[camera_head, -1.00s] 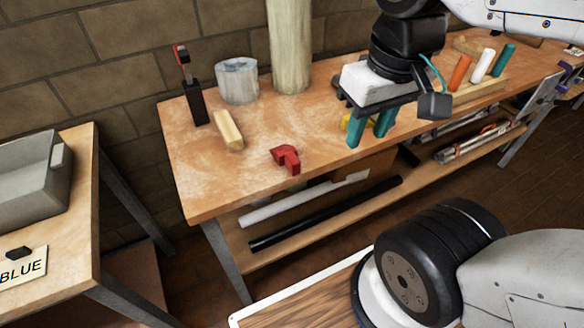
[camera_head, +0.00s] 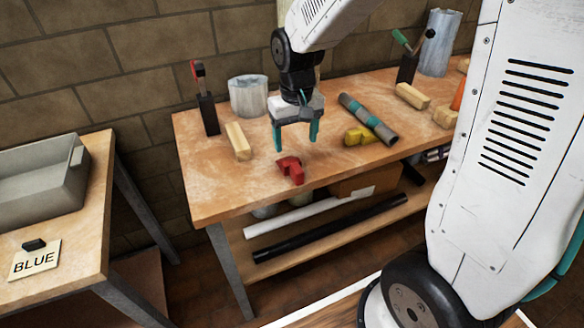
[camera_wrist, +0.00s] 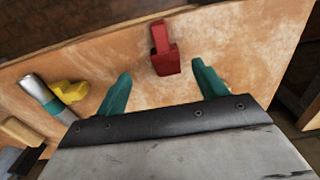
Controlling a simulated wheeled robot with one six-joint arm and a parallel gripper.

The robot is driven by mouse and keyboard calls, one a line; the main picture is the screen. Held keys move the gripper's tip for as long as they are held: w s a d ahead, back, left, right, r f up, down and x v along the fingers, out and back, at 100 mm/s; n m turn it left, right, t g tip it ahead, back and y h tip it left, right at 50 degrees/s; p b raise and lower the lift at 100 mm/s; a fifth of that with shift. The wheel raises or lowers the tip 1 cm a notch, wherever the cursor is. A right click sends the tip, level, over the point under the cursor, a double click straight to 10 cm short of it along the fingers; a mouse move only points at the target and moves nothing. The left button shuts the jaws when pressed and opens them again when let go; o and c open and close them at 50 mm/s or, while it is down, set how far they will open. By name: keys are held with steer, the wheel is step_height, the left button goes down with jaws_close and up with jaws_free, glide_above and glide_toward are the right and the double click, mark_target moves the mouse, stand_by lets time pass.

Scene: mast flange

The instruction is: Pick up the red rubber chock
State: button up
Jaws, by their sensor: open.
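The red rubber chock (camera_head: 290,169) lies on the wooden workbench near its front edge. It also shows in the wrist view (camera_wrist: 164,50), at the top middle. My gripper (camera_head: 296,146) is open and empty, with its two teal fingers pointing down above the bench, just behind the chock in the head view. In the wrist view the fingers (camera_wrist: 160,82) are spread wide. The chock appears between their directions but beyond the fingertips, and nothing is between the fingers.
On the workbench (camera_head: 215,185) are a wooden block (camera_head: 238,141), a black holder (camera_head: 208,114), a metal can (camera_head: 248,97), a yellow chock (camera_head: 361,136) and a grey-teal tube (camera_head: 368,118).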

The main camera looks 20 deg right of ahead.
mark_target(292, 163)
steer(key=f, duration=0.9)
steer(key=shift+w+a, duration=0.3)
steer(key=shift+w, duration=0.1)
steer(key=c, duration=1.1)
steer(key=shift+r, duration=0.15)
